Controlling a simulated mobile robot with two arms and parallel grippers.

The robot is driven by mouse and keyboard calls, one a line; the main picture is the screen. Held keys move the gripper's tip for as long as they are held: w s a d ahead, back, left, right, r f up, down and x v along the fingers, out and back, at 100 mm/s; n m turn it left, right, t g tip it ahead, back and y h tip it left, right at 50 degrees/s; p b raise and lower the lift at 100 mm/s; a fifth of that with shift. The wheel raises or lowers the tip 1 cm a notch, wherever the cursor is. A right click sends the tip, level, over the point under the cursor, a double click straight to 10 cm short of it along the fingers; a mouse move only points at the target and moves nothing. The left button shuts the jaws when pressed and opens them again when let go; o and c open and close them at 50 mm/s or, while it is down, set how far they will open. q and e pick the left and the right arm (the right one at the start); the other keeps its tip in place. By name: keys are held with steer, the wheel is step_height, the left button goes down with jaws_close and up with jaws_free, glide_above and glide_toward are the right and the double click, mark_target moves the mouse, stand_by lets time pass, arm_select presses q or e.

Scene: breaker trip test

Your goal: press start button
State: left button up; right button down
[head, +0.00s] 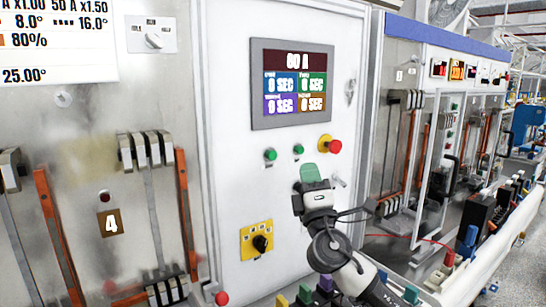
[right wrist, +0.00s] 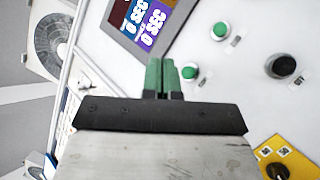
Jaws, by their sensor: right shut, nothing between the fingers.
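Two green buttons sit on the white panel below the display in the head view: a left one (head: 270,154) and a right one (head: 298,149). Their labels are too small to read, so I cannot tell which is start. My right gripper (head: 309,173), with green fingertips, is shut and empty, just below the right green button in the picture. In the right wrist view, the shut fingertips (right wrist: 172,72) show beside one green button (right wrist: 189,73); the other (right wrist: 219,30) is farther up. I cannot tell whether they touch anything. My left gripper is not in view.
A red button (head: 335,146) on a yellow base sits right of the green ones. The display (head: 292,83) is above them. A yellow selector plate (head: 250,232) is lower left. The right wrist view shows a black round knob (right wrist: 283,66).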

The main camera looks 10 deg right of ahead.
mark_target(272, 155)
steer(key=shift+r, duration=0.2)
steer(key=shift+w, duration=0.1)
steer(key=w+a+b, duration=0.3)
steer(key=w+b, duration=0.1)
steer(key=w, duration=0.4)
steer(key=shift+w, duration=0.15)
steer(key=shift+b, duration=0.3)
stand_by(1.8)
